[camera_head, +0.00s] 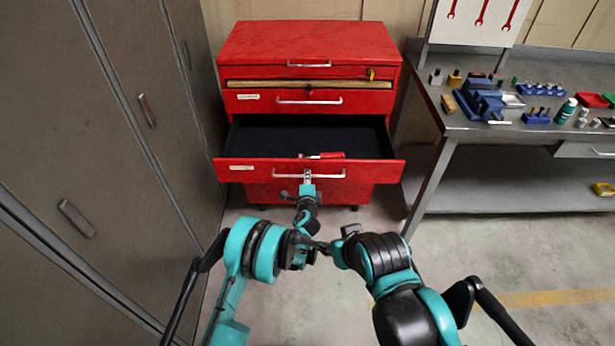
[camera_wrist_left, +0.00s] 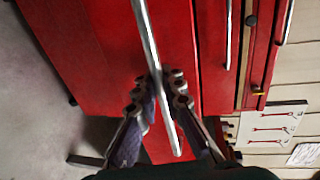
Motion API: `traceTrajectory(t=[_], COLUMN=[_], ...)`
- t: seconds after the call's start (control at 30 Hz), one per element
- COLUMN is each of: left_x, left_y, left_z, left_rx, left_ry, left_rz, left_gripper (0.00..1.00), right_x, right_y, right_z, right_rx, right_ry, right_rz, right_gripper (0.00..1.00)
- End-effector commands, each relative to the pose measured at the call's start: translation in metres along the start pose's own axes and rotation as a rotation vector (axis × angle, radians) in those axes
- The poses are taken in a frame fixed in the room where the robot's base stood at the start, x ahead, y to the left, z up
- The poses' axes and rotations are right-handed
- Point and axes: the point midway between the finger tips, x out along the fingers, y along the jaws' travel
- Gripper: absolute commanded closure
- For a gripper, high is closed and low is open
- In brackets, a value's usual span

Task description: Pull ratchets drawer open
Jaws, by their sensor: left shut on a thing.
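The red tool chest (camera_head: 310,45) has one drawer (camera_head: 230,174) pulled out, with a small white label on its front that is too small to read. The drawer's black-lined inside holds a red-handled tool (camera_head: 325,156) near its front edge. My left gripper (camera_head: 308,176) is shut on this drawer's silver handle (camera_head: 335,175), near the middle of the bar. In the left wrist view, the fingers (camera_wrist_left: 163,92) close around the long handle bar (camera_wrist_left: 147,35). My right gripper (camera_head: 322,245) is low, in front of the chest and behind my left gripper; its finger opening is unclear.
Grey lockers (camera_head: 100,130) stand close on the left. A metal workbench (camera_head: 470,125) with blue holders, bottles and small parts stands on the right. The chest's other drawers look shut. Bare concrete floor (camera_head: 540,270) lies in front of the bench.

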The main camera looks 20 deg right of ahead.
Motion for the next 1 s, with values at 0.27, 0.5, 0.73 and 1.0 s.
traceTrajectory(t=[0.27,0.5,0.73,1.0], left_x=[0.000,0.000,0.000,-0.021], left_y=[-0.001,-0.001,-0.001,-0.001], left_z=[0.001,0.001,0.000,-0.001], left_rx=[0.001,0.001,0.001,0.002], left_ry=[-0.001,-0.001,0.000,0.002], left_rz=[-0.001,-0.001,-0.001,-0.001], left_gripper=[1.00,0.82,0.81,0.81], right_x=[0.000,0.000,0.000,0.000], right_y=[0.000,0.000,0.000,0.000], right_z=[0.000,0.000,0.000,0.000], right_rx=[0.000,0.000,0.000,0.000], right_ry=[0.000,0.000,0.000,0.000], right_rz=[0.000,0.000,0.000,0.000], right_gripper=[0.60,0.60,0.60,0.60])
